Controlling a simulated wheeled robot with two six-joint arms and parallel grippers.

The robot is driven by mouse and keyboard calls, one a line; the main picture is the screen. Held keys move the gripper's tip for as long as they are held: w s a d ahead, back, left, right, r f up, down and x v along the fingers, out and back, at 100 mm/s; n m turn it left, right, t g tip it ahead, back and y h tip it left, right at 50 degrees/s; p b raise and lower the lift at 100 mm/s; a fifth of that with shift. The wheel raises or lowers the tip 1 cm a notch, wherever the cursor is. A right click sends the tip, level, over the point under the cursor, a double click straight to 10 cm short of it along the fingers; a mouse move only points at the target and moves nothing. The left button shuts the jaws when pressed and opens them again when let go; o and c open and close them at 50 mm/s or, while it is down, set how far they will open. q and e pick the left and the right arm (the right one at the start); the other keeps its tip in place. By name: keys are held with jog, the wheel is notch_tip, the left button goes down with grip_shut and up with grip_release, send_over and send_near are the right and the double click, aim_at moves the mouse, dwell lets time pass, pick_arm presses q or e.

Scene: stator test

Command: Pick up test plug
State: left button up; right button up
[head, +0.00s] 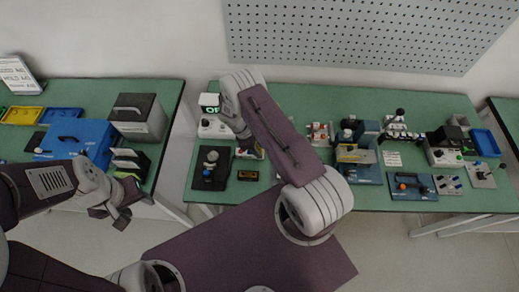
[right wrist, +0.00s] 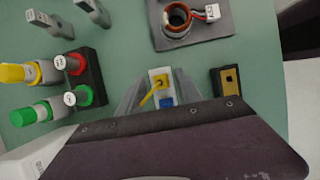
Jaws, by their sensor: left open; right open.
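What looks like the test plug is a small white block (right wrist: 155,74) with a yellow top piece and a blue lower part, in the right wrist view. My right gripper (right wrist: 162,84) is open, with one grey finger on each side of this block. I cannot tell whether the fingers touch it or how far down they reach. My left gripper (head: 113,212) is open and empty, in front of the left table.
A black block with a brass face (right wrist: 229,82) is close by, as are yellow, red and green knobs (right wrist: 75,95). Devices crowd the right of the table.

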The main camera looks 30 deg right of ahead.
jog(key=shift+a, duration=0.15)
grip_shut()
jog(key=shift+r, duration=0.1)
jog(key=shift+r, duration=0.25)
jog(key=r+b, duration=0.1)
jog(key=r, duration=0.1)
jog(key=s+r, duration=0.1)
jog(key=r, duration=0.1)
jog(key=shift+b, duration=0.35)
jog(key=s+r+b, duration=0.2)
jog(key=s+r, duration=0.4)
jog(key=s, duration=0.4)
jog(key=shift+s+a+r, duration=0.2)
jog(key=shift+s+a, duration=0.15)
jog(key=shift+a, duration=0.05)
